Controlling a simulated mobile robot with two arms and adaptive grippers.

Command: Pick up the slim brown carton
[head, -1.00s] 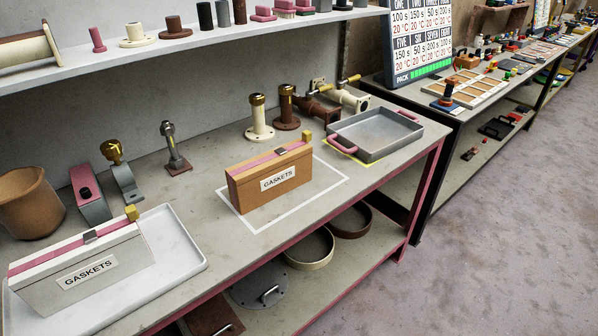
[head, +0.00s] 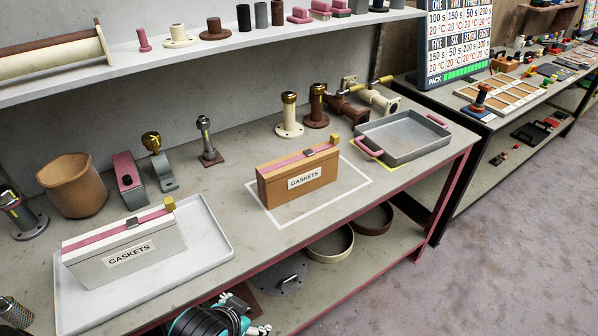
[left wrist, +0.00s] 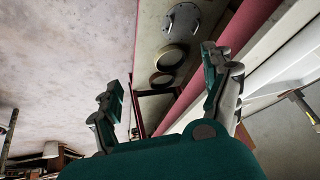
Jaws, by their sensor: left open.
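The slim brown carton (head: 275,191), labelled GASKETS, stands upright inside a white outlined rectangle in the middle of the bench. It has a pink strip, a dark clasp and a yellow block along its top. A similar pale GASKETS carton (head: 105,270) stands on a white tray (head: 215,236) at the left. My left gripper (head: 248,315) shows at the bottom edge of the head view, in front of the bench and apart from the brown carton. In the left wrist view its two fingers (left wrist: 165,88) are spread, with nothing held. My right gripper is not seen.
A grey metal tray (head: 405,148) with pink handles stands right of the carton. Posts and valve fittings (head: 345,108) stand behind it. A brown pot (head: 75,187) is at the left. The lower shelf holds rings (head: 331,244) and a round plate (head: 283,280).

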